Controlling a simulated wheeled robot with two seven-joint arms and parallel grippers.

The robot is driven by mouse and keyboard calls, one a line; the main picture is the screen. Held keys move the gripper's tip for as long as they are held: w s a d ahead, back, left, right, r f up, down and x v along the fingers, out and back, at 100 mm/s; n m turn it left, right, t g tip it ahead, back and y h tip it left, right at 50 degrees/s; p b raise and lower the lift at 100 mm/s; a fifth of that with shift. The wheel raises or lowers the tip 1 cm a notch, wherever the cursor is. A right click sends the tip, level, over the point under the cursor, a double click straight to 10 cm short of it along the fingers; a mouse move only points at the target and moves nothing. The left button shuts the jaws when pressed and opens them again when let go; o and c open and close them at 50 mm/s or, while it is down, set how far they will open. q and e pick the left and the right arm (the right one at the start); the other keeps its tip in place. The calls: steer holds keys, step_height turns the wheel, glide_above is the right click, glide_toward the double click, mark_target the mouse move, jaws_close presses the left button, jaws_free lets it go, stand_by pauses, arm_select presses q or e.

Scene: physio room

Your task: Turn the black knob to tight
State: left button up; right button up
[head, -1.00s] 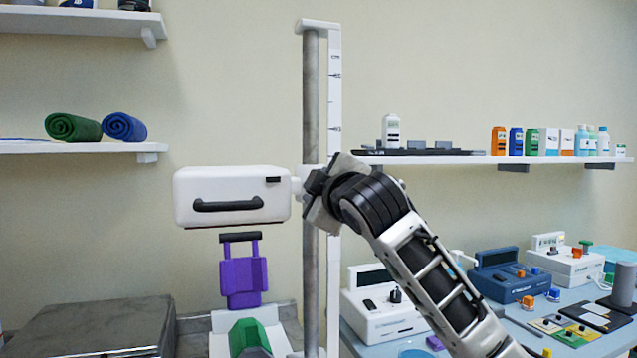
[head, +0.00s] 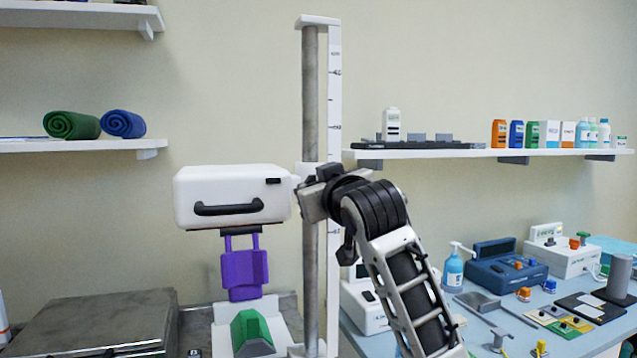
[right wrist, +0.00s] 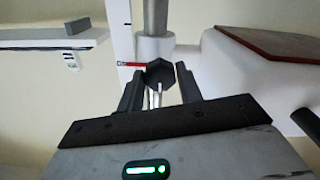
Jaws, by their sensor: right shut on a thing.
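The black knob (right wrist: 159,75) is a dark faceted knob beside the white collar on the post, between the two fingers of my right gripper (right wrist: 160,86). In the head view my right gripper (head: 312,196) is at the post, just right of the white box head (head: 232,196), and mostly hides the knob there. It is shut on the knob. The white collar (head: 308,172) sits around the grey post (head: 310,95). No tight marking is readable. My left gripper is not in view.
A white scale strip (head: 335,100) runs beside the post. A red pointer (right wrist: 131,64) shows by the collar. A purple part (head: 245,272) and green block (head: 251,332) are below the head. A wall shelf (head: 480,152) and a crowded blue table (head: 500,312) are right.

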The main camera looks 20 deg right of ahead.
steer(key=shift+m, duration=0.3)
stand_by(0.4)
steer(key=o, duration=1)
steer(key=shift+s, duration=0.1)
arm_select(q)
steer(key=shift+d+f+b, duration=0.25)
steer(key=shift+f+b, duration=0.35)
steer(key=shift+b, duration=0.9)
arm_select(e)
steer(key=shift+s+d, duration=0.15)
steer(key=shift+s, duration=3.8)
steer(key=shift+s+d, duration=0.15)
steer(key=shift+s, duration=3.75)
